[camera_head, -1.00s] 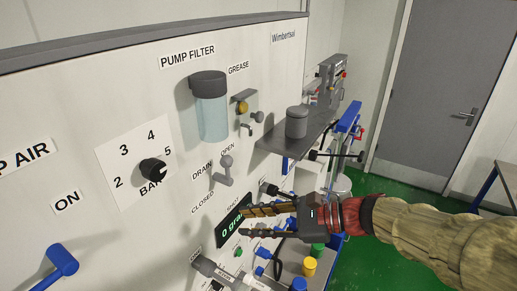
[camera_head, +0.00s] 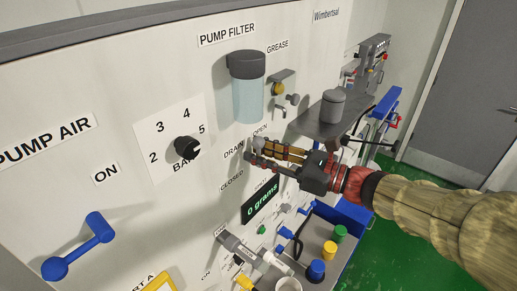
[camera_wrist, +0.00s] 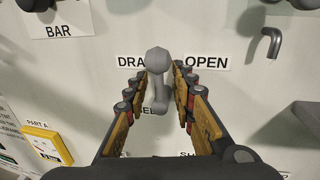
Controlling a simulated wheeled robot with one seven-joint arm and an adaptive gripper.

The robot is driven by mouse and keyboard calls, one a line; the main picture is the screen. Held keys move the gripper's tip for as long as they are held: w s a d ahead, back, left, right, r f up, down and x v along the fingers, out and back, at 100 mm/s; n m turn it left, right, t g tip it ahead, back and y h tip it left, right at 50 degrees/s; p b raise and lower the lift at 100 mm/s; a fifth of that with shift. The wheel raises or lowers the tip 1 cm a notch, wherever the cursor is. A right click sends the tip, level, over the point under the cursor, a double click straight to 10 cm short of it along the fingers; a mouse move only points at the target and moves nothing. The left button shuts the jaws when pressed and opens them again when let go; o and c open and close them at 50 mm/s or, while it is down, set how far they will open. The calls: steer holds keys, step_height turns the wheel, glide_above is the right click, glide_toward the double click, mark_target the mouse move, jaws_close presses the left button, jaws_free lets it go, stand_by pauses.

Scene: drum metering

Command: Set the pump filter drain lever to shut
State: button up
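The grey pump filter drain lever (camera_wrist: 158,75) is on the white panel, its round knob between the DRAIN label (camera_wrist: 131,62) and the OPEN label (camera_wrist: 206,63). Its knob is uppermost in the wrist view. My gripper (camera_wrist: 158,92) is open, with one finger on each side of the lever; I cannot tell whether either touches it. In the head view my gripper (camera_head: 254,151) is at the lever, mostly hiding it. The CLOSED label (camera_head: 232,181) is below and left of it; the fingers and lever partly cover it in the wrist view.
The clear pump filter bowl (camera_head: 248,95) is above, with the grease fitting (camera_head: 281,89) beside it. A grey shelf (camera_head: 310,126) with a lidded pot (camera_head: 332,106) is to the right. The grams display (camera_head: 263,203) and several valves are below. A blue lever (camera_head: 80,247) is far left.

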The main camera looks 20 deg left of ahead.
steer(key=shift+a, duration=0.25)
steer(key=shift+c, duration=0.5)
steer(key=c, duration=0.5)
steer(key=shift+f, duration=0.1)
jaws_close()
